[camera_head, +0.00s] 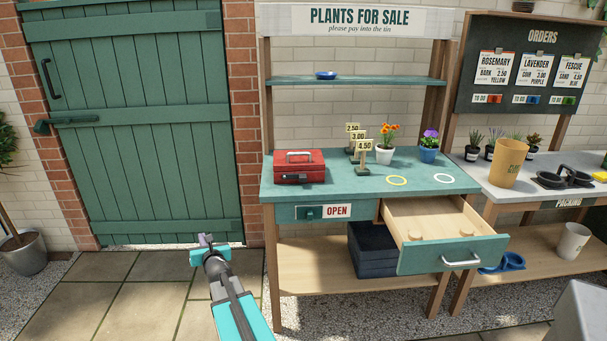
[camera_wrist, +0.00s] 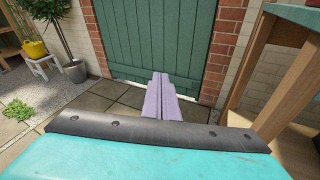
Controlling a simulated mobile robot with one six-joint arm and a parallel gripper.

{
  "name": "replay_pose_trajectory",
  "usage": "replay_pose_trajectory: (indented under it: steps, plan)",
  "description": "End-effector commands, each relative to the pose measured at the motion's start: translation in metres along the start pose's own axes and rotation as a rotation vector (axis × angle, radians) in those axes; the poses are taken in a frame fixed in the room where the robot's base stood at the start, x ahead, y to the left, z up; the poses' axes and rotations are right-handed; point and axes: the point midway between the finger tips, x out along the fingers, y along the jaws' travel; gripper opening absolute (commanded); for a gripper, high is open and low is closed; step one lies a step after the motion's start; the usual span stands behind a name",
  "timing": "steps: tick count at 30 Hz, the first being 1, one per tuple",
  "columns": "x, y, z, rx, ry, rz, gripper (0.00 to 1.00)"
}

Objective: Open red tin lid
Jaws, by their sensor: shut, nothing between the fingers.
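The red tin (camera_head: 299,168) stands at the left end of the green sales table (camera_head: 335,186) in the head view. Its lid is down, with a pale handle on top and a dark latch on the front. My gripper (camera_head: 207,240) is low in front of the green door, left of the table and well apart from the tin. In the wrist view my gripper (camera_wrist: 161,85) shows its two lilac fingers together with nothing between them. The tin is not in the wrist view.
An open drawer (camera_head: 452,254) juts from the table's front right. Price signs (camera_head: 362,152) and two flower pots (camera_head: 385,154) stand right of the tin. A table post (camera_head: 267,90) rises at the back left. The paving before the green door (camera_head: 130,115) is clear.

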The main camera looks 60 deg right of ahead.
Motion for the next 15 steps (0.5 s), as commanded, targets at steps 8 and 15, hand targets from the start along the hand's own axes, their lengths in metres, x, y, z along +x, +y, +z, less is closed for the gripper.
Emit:
replay_pose_trajectory:
  steps: [8,15]
  plan:
    - [0.002,-0.112,0.094,-0.106,-0.191,-0.1,0.0]
    - [-0.025,-0.211,0.161,-0.149,-0.304,-0.213,0.0]
